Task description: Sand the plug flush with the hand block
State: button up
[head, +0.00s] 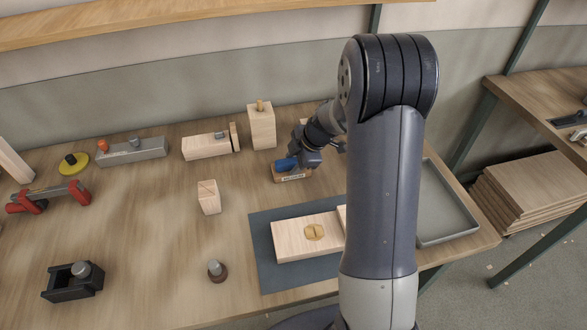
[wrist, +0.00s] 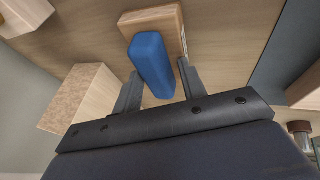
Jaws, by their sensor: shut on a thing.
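The hand block has a blue grip (wrist: 153,62) on a wooden base (wrist: 168,20). In the head view the hand block (head: 291,174) is at the back of the bench, behind the mat. My gripper (wrist: 158,80) is shut on its blue grip, one finger on each side. The base looks close to the bench top; I cannot tell whether it touches. The plug (head: 314,232) is a round, darker yellow disc in the pale board (head: 290,240), which lies on the dark mat (head: 262,275). My arm hides the board's right part.
A wooden block with a peg (head: 261,128) stands close left of my gripper. A grey tray (head: 449,205) lies at the right. A small wooden block (head: 208,197) and a dark knob (head: 217,270) stand left of the mat. Bare bench lies between the hand block and the mat.

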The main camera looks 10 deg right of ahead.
jog(key=shift+w+a+r, duration=0.1)
jog(key=shift+a+r, duration=0.1)
jog(key=shift+r, duration=0.1)
grip_shut()
jog(key=shift+d+r+p, duration=0.1)
jog(key=shift+r+p, duration=0.25)
jog(key=shift+r, duration=0.75)
